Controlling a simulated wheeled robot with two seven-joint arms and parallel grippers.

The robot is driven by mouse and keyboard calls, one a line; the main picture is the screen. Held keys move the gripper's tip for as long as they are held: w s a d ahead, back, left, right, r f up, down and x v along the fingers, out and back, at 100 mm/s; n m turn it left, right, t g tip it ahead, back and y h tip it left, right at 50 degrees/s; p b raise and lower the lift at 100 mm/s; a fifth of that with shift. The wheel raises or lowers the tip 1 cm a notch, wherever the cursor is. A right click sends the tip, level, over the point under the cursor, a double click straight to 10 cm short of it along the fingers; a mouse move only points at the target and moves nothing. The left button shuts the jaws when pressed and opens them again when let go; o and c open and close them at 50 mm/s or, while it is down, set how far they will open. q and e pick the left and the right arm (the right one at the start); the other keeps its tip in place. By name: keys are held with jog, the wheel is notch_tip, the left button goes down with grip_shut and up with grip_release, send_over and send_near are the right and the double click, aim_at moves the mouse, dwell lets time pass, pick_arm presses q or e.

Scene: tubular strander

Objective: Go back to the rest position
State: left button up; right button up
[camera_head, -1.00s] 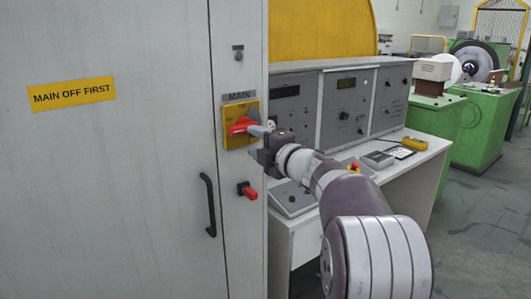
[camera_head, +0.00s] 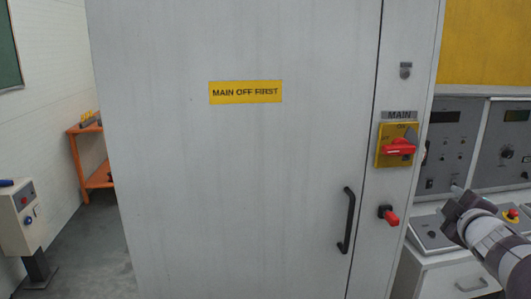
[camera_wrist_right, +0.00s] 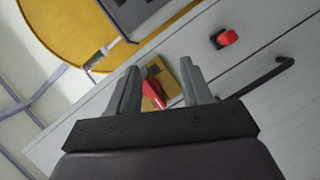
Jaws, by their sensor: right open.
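My right gripper (camera_head: 462,199) is at the lower right of the head view, in front of the control desk and apart from the cabinet. In the right wrist view its two fingers (camera_wrist_right: 160,88) are spread with nothing held between them. The red main switch handle (camera_head: 398,147) sits on its yellow plate (camera_head: 383,158) on the grey cabinet. In the wrist view the red handle (camera_wrist_right: 153,94) shows beyond the gap between the fingers, at a distance. My left gripper is in neither view.
The grey cabinet (camera_head: 230,200) has a black door handle (camera_head: 346,220) and a smaller red switch (camera_head: 388,215). A control desk (camera_head: 455,280) with panels stands at right. An orange shelf (camera_head: 92,160) and a button pedestal (camera_head: 20,220) stand at left. Floor shows beside the cabinet.

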jog(key=s+a+f+m+g+p, duration=0.1)
jog(key=s+a+f+m+g, duration=0.25)
jog(key=f, duration=0.45)
jog(key=s+a+f+m+g+p, duration=0.1)
jog(key=s+a+f+m+g, duration=0.15)
jog(key=f+m+g, duration=0.35)
jog(key=s+a+f+g+y+p, duration=0.2)
jog(key=s+a+f, duration=0.2)
jog(key=s+a, duration=0.3)
jog(key=s+a+f+g+y+p, duration=0.1)
jog(key=s+a+f+g+y, duration=0.1)
jog(key=s+a+f, duration=0.3)
jog(key=s+a, duration=0.3)
jog(key=a, duration=0.4)
jog(key=shift+a+y+p, duration=0.2)
jog(key=shift+y+p, duration=0.1)
jog(key=shift+p, duration=0.05)
jog(key=shift+w+r+g, duration=0.1)
jog(key=shift+g, duration=0.15)
jog(key=shift+c, duration=0.9)
